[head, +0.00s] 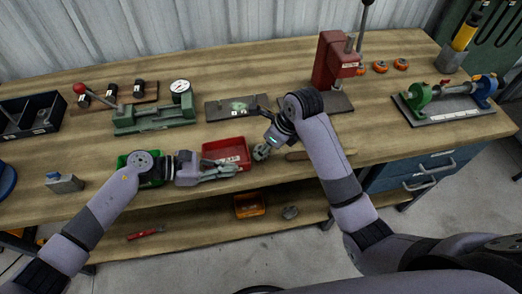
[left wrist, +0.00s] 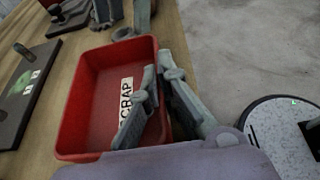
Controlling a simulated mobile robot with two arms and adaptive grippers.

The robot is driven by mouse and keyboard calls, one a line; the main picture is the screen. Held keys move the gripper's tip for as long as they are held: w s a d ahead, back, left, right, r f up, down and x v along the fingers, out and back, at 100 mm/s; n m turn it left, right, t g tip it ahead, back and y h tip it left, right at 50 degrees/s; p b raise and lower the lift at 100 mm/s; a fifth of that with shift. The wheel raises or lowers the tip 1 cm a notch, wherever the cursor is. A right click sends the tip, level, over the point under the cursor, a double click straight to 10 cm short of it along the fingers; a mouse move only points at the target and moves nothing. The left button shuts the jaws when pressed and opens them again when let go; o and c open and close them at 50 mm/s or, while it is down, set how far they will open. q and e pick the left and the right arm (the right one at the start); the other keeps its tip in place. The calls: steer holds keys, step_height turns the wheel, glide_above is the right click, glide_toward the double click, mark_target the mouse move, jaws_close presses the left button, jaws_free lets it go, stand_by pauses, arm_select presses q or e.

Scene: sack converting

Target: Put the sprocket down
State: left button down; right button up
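My left gripper (head: 222,172) is over the near edge of the red scrap tray (head: 214,148). My right gripper (head: 263,148) points down at the bench, just right of the tray. A small grey round part, seemingly the sprocket (left wrist: 122,34), shows by the right gripper's fingers at the top of the left wrist view. It is too small to tell whether they touch it.
A green tray (head: 123,161) lies partly behind my left arm. A red press (head: 333,62) stands behind my right arm. A green fixture (head: 150,115) and a dark plate (head: 228,107) lie farther back. An orange bin (head: 249,207) sits on the lower shelf.

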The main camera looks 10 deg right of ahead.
steer(key=shift+x, duration=1.05)
jaws_close()
